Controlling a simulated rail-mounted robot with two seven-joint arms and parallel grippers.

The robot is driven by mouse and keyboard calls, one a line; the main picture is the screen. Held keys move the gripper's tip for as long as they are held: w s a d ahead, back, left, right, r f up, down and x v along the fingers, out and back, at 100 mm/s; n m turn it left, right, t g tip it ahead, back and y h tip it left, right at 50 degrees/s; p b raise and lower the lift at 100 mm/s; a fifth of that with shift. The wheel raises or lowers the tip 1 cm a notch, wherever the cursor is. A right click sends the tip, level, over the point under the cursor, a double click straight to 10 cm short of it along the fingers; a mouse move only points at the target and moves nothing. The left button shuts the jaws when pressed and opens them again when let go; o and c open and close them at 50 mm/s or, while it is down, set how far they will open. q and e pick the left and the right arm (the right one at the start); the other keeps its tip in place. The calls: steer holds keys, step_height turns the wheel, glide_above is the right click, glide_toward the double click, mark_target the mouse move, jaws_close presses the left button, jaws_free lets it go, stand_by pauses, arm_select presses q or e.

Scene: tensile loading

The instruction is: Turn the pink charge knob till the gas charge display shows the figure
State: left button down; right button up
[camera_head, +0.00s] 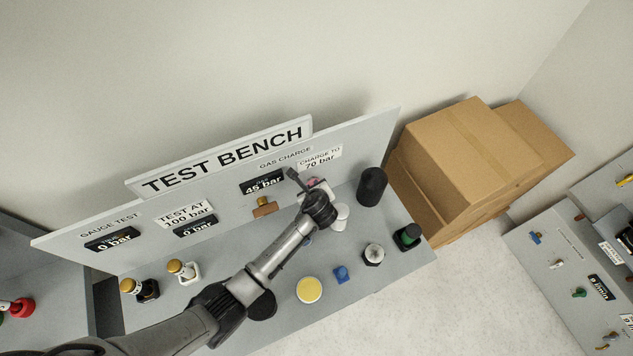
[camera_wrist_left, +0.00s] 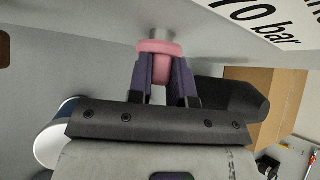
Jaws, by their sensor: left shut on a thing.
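The pink charge knob (camera_wrist_left: 160,47) is on a short metal shaft on the bench's upright panel. In the left wrist view my left gripper (camera_wrist_left: 164,78) is shut on it, one finger on each side. In the head view my left gripper (camera_head: 312,190) reaches the panel and mostly hides the knob. The gas charge display (camera_head: 264,182) reads 45 bar. The sign beside it (camera_head: 319,159) reads "CHARGE TO 70 bar". My right gripper is in neither view.
A brown handle (camera_head: 264,208) sits below the display. A black cylinder (camera_head: 372,186) and a white cylinder (camera_head: 341,217) stand near my gripper. A yellow disc (camera_head: 309,290) and several small parts are on the bench. Cardboard boxes (camera_head: 470,150) stand to the right.

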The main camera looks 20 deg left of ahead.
arm_select(q)
steer(key=shift+s+a+t, duration=0.15)
steer(key=shift+a+t, duration=0.05)
steer(key=shift+t, duration=0.1)
steer(key=shift+s+a+f+n+t+h, duration=0.15)
steer(key=shift+f+n+t+h, duration=0.05)
steer(key=shift+n+t+h, duration=0.35)
steer(key=shift+s+a+f+n+t+h+b, duration=0.1)
steer(key=shift+s+f+n+t+h+b, duration=0.05)
steer(key=shift+n+t+h+b, duration=0.35)
steer(key=shift+s+a+f+n+t+h+b, duration=0.15)
steer(key=shift+n+t+b, duration=0.1)
steer(key=shift+t, duration=0.3)
steer(key=c, duration=1)
jaws_free()
steer(key=shift+c, duration=0.2)
